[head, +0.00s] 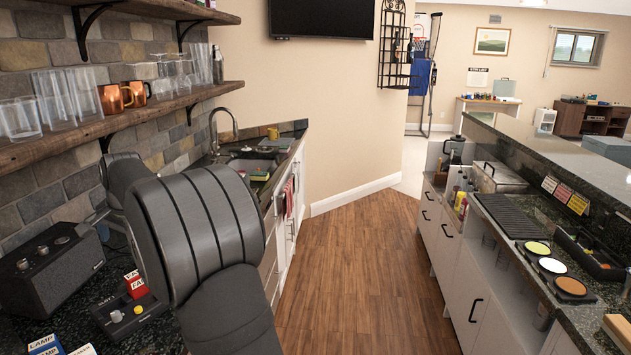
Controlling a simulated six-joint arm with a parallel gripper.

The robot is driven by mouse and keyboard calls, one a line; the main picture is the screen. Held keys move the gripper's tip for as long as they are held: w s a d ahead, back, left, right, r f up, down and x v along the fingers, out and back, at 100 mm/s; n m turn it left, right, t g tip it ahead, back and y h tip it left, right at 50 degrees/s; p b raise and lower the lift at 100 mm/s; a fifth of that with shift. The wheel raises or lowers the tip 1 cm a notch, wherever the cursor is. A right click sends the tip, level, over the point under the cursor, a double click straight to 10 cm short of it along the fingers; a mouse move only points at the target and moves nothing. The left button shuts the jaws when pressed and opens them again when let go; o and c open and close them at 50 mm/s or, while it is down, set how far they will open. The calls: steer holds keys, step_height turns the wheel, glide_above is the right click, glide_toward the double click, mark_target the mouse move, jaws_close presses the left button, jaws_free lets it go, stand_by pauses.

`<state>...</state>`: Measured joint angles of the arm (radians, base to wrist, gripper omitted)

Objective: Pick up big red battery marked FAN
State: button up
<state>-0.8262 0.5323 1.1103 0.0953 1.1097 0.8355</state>
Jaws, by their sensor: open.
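A red battery (136,284) with white lettering that reads "FA", the rest cut off by my arm, is at the lower left. It stands at a black device (124,318) with a yellow knob and a red button; whether it sits in the device or behind it I cannot tell. My gripper (98,216) shows only as small grey parts at the left, above the battery and beside the black speaker. My thick grey arm hides most of it. It is open, and no object shows in it.
A black speaker (48,264) stands left of the battery. Blue and white blocks marked LAMP (45,345) are at the bottom left edge. A shelf with glasses (56,98) and copper mugs (115,97) hangs above. The sink (252,164) is farther along the counter.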

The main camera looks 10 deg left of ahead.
stand_by(0.4)
steer(key=c, duration=0.6)
steer(key=shift+o, duration=0.2)
steer(key=shift+f, duration=0.1)
steer(key=n+t+y, duration=0.2)
steer(key=n+y, duration=0.2)
steer(key=n, duration=0.9)
glide_toward(138, 278)
steer(key=x, duration=0.6)
steer(key=shift+w+a+f, duration=0.1)
steer(key=shift+w+f, duration=0.1)
steer(key=shift+f, duration=0.05)
steer(key=shift+x, duration=2.65)
